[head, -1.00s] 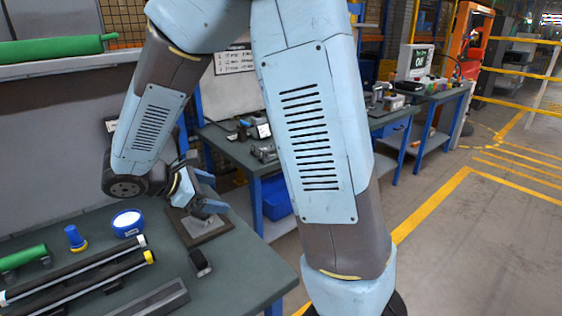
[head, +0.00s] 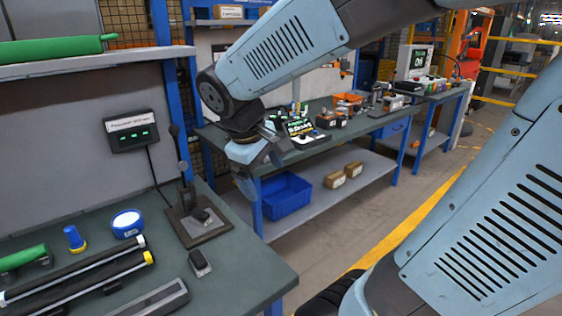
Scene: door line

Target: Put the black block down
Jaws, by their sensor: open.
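A small black block (head: 199,263) lies on the dark green bench top (head: 240,278) near its right end. A second small dark block (head: 201,216) sits on a flat brown-edged plate (head: 222,235) just behind it, beside an upright black lever. I cannot tell for sure which one the task means. My gripper (head: 246,188) is open and hangs in the air past the bench's right edge, apart from both blocks. I see nothing held in it; its fingertips are small and blurred.
A blue lamp-like disc (head: 128,223), a blue-and-yellow knob (head: 75,238) and long dark rods (head: 85,275) lie on the bench to the left. A second bench (head: 320,150) with tools stands behind, with a blue bin (head: 284,195) on its lower shelf.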

